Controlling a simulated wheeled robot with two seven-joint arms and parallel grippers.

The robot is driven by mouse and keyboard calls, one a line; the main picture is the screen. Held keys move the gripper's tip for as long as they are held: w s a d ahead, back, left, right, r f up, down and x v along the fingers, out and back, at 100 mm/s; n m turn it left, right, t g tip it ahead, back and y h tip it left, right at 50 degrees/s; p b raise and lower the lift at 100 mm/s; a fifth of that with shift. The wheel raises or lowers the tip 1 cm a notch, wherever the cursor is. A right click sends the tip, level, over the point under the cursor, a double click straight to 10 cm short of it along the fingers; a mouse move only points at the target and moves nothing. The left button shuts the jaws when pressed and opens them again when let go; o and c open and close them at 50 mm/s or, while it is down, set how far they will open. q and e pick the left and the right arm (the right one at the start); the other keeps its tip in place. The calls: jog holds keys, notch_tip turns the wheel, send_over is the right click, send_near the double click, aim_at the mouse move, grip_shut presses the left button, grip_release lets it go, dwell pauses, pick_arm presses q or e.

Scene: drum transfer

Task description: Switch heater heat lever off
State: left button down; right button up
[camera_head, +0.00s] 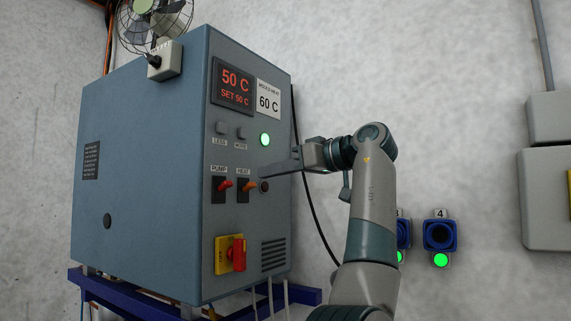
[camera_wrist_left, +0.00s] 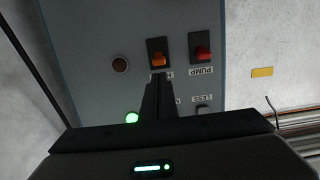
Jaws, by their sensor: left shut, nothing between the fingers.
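The heater (camera_head: 140,170) is a blue-grey cabinet on the left in the head view. Its orange heat lever (camera_head: 250,185) sits on a black plate under the HEAT label, right of the red pump lever (camera_head: 226,185). My left gripper (camera_head: 264,175) is shut and empty, its fingertips close to the heat switch at its upper right. In the left wrist view, which shows the panel upside down, the heat lever (camera_wrist_left: 157,61) lies just beyond the shut fingertips (camera_wrist_left: 158,78), which partly cover the HEAT label. I cannot tell if they touch the panel. My right gripper is out of view.
The display (camera_head: 233,86) reads 50 C, SET 50 C; the card beside it reads 60 C. A green light (camera_head: 265,139) is lit. A red-and-yellow rotary switch (camera_head: 237,256) is lower on the panel. A fan (camera_head: 153,20) stands on top.

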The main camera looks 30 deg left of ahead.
aim_at(249, 187)
pick_arm(q)
jog(key=shift+w+a+f+p, duration=0.15)
jog(key=shift+a+p, duration=0.15)
jog(key=shift+a, duration=0.6)
jog(key=shift+a+f+p, duration=0.15)
jog(key=shift+a+p, duration=0.1)
jog(key=shift+a, duration=0.65)
